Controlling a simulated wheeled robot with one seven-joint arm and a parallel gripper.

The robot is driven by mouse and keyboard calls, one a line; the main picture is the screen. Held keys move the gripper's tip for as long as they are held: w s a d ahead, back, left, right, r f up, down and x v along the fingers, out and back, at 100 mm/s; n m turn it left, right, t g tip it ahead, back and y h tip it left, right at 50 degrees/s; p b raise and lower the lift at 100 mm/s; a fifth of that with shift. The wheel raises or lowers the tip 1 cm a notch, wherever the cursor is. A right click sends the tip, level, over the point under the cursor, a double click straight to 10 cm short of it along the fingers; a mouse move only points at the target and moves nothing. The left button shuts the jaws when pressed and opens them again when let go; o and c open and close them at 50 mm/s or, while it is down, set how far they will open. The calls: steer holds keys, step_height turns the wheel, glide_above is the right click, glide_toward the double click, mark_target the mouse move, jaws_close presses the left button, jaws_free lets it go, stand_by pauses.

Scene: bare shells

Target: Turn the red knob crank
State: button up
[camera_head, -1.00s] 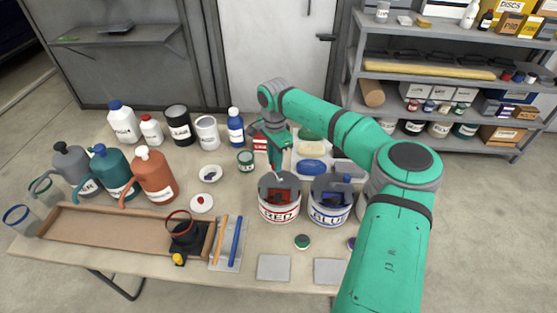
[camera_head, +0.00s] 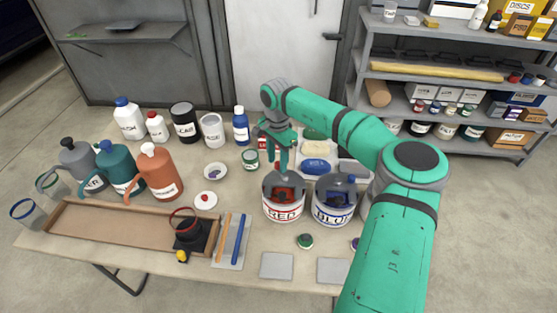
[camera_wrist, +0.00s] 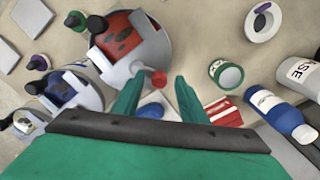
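The red knob (camera_wrist: 158,78) sits at the end of a short grey crank arm beside the can labelled RED, in the wrist view. The can (camera_head: 283,213) is white with a grey top, and red shows through its opening; it also shows in the wrist view (camera_wrist: 115,25). My gripper (camera_head: 277,168) is over the back edge of this can, pointing down. In the wrist view its two green fingers (camera_wrist: 158,86) are apart, with the knob showing between their tips. I cannot tell whether either finger touches it.
The can labelled BLUE (camera_head: 334,213) stands close to the right of the red one. A tray with sponges (camera_head: 315,150) lies behind. Grey flat plates (camera_head: 277,266) lie in front.

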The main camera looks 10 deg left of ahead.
mark_target(277, 163)
step_height(277, 163, up, 11)
stand_by(0.8)
steer(key=shift+s+f, duration=0.1)
